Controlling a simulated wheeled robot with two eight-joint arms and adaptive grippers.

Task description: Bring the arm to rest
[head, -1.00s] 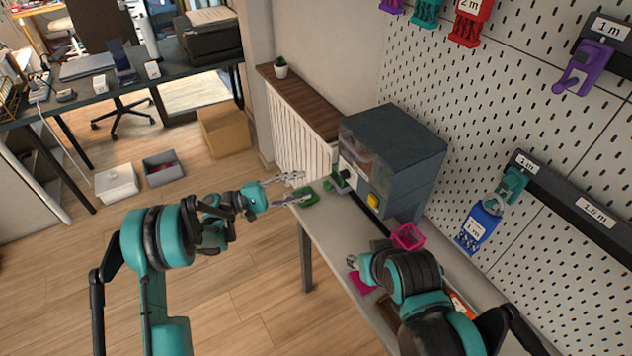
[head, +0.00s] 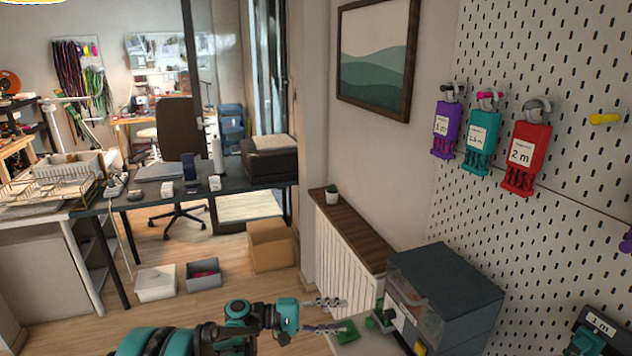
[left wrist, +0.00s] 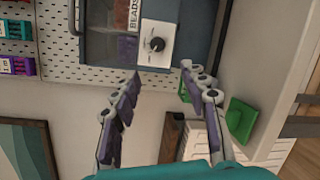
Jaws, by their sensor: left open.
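My left gripper (head: 338,315) is at the bottom middle of the head view, with its two fingers apart and nothing between them. In the left wrist view the open fingers (left wrist: 161,75) point toward the front of a grey bead machine (left wrist: 190,28). A green block-like piece (head: 347,332) lies just beyond the left fingertips in the head view. In the left wrist view this green piece (left wrist: 240,119) is right of the right-hand finger, and no grip on it shows. My right arm and gripper are not in view.
The grey machine (head: 450,293) stands right of my left gripper, near the pegboard (head: 560,110). Purple (head: 446,130), teal (head: 482,142) and red (head: 526,157) labelled holders hang there. A wooden-topped radiator ledge (head: 352,238) stands behind. Open floor lies at left, with boxes (head: 270,245).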

